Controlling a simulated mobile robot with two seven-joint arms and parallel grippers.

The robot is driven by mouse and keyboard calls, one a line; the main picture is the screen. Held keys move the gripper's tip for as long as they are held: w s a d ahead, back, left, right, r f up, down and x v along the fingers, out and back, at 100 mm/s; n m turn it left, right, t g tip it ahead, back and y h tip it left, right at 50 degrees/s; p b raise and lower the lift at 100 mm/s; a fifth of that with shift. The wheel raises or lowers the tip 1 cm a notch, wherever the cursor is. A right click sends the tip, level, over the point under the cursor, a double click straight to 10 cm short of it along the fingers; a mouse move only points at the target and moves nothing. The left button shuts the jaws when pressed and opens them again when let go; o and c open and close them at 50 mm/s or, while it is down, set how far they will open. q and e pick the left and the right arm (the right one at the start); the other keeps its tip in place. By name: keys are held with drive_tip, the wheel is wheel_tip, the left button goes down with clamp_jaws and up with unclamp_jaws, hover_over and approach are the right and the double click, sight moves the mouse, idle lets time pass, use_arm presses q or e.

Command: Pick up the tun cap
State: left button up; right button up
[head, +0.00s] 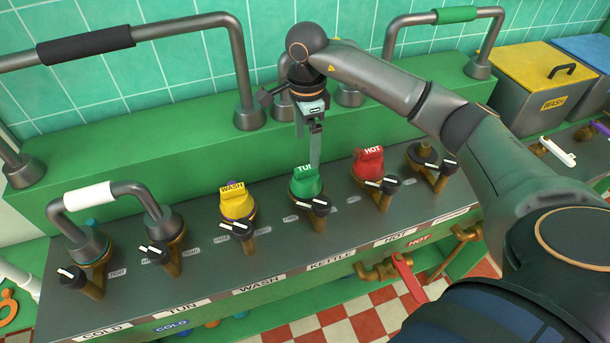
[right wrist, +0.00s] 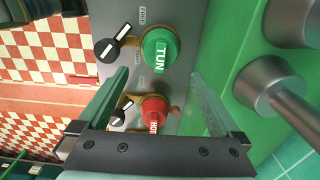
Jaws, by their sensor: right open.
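The tun cap (head: 306,181) is green with a white TUN label. It sits on a brass fitting on the grey panel, the one behind the KETTLE label (head: 330,264). My right gripper (head: 315,158) hangs just above and behind it, pointing down, in the head view. In the right wrist view the tun cap (right wrist: 160,54) shows ahead of the open fingers (right wrist: 160,80), off toward the top of the picture. Nothing is between the fingers' pads that I can see as held. My left gripper is not in view.
A yellow WASH cap (head: 236,201) sits on the fitting to the left and a red HOT cap (head: 369,162) to the right. The red cap (right wrist: 154,108) is close by in the right wrist view. Black-handled valves stand in front. Pipes (head: 240,75) rise behind.

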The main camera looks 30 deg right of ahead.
sight(306, 167)
wheel_tip(306, 167, down, 4)
drive_tip(key=shift+r, duration=0.25)
drive_tip(key=shift+f+p, duration=0.8)
drive_tip(key=shift+f, duration=1.95)
drive_tip(key=shift+c, duration=0.4)
drive_tip(key=shift+r, duration=0.1)
drive_tip(key=c, duration=1.1)
drive_tip(key=shift+c, duration=0.2)
